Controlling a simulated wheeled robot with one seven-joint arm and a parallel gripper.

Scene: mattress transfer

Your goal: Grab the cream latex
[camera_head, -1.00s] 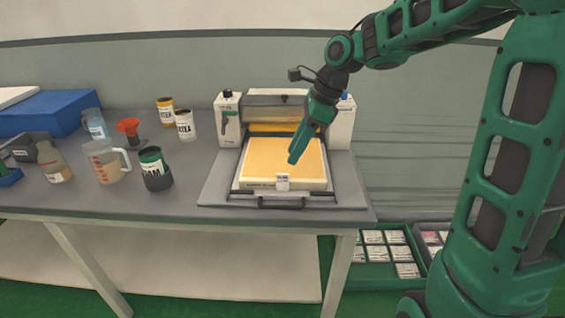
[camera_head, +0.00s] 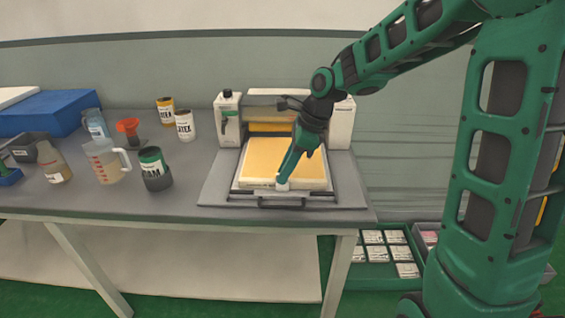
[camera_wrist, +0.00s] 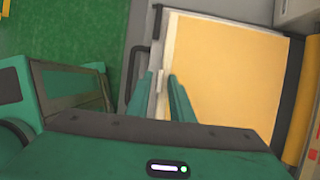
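A flat slab with a yellow-orange top and cream edges (camera_head: 262,160), the likely cream latex, lies on the tray of a press-like machine (camera_head: 340,130). It fills much of the wrist view (camera_wrist: 225,75). A small white tab sits at the middle of its front edge and shows between my fingers in the wrist view (camera_wrist: 162,79). My gripper (camera_head: 283,184) points down at this front edge. In the wrist view my gripper's two fingers (camera_wrist: 160,85) are apart, one on each side of the tab. Contact with the tab or slab cannot be told.
A dark handle bar (camera_head: 282,205) runs in front of the slab. To the left stand a dark green-labelled can (camera_head: 155,170), a measuring jug (camera_head: 104,163), an orange funnel (camera_head: 128,127), white and yellow cans and a blue box (camera_head: 50,113). Green crates (camera_head: 372,275) sit on the floor.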

